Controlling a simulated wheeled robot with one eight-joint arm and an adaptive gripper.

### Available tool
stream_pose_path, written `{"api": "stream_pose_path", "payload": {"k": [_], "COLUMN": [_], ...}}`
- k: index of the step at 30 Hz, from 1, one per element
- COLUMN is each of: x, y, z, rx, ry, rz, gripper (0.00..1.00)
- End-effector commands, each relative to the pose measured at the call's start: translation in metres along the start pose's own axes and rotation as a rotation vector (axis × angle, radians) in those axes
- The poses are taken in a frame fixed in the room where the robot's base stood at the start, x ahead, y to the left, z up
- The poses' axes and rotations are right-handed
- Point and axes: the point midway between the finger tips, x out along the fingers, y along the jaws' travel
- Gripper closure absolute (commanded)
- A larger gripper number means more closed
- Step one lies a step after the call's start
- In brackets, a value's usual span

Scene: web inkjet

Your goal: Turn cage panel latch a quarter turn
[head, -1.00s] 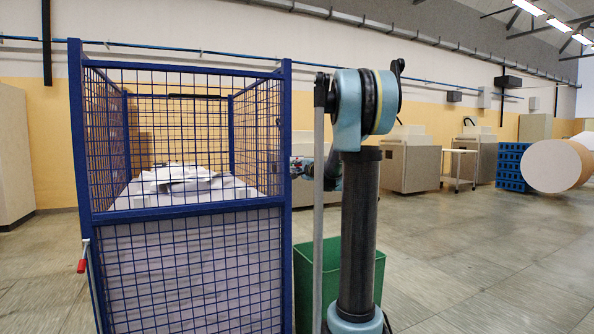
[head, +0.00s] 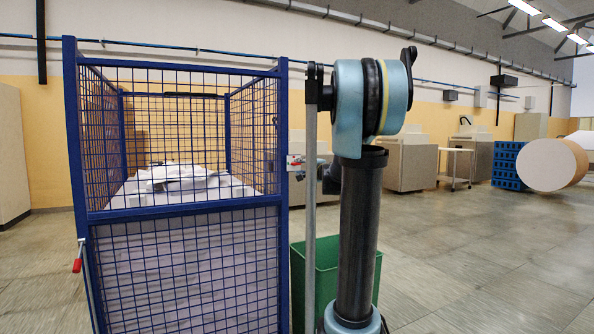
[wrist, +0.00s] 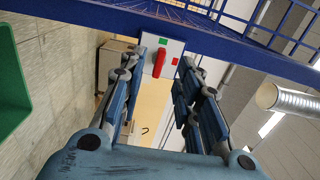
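The latch (wrist: 159,62) is a red handle on a pale plate (wrist: 176,46) fixed to the cage's blue frame. The plate carries a green square and a red square. In the wrist view the handle lies nearly along the picture's vertical, slightly tilted. My gripper (wrist: 161,70) is open, with one blue-grey finger on each side of the handle; I see gaps, and no contact is clear. In the head view my gripper (head: 298,163) is small beside the cage's right post, partly hidden by my arm. The blue mesh cage (head: 180,207) stands at left.
Paper (head: 178,178) lies inside the cage. Another red handle (head: 77,265) hangs at its left post. A green bin (head: 326,262) stands behind my arm, right of the cage. Floor farther right is clear, with blue crates (head: 508,164) and a large roll behind.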

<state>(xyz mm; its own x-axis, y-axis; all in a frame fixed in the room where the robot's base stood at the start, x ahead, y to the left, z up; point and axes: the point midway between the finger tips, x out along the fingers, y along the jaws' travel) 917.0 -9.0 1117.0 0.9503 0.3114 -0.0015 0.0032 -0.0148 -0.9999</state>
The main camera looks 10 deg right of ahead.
Motion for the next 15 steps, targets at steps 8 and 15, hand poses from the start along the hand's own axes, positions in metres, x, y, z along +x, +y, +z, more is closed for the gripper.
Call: {"api": "stream_pose_path", "payload": {"k": [8,15], "x": [-0.033,-0.041], "y": [0.001,0.001], "z": [0.0,0.001], "rx": [0.0,0.0], "ry": [0.0,-0.001], "rz": [0.0,0.001], "gripper": [0.69,0.69]}}
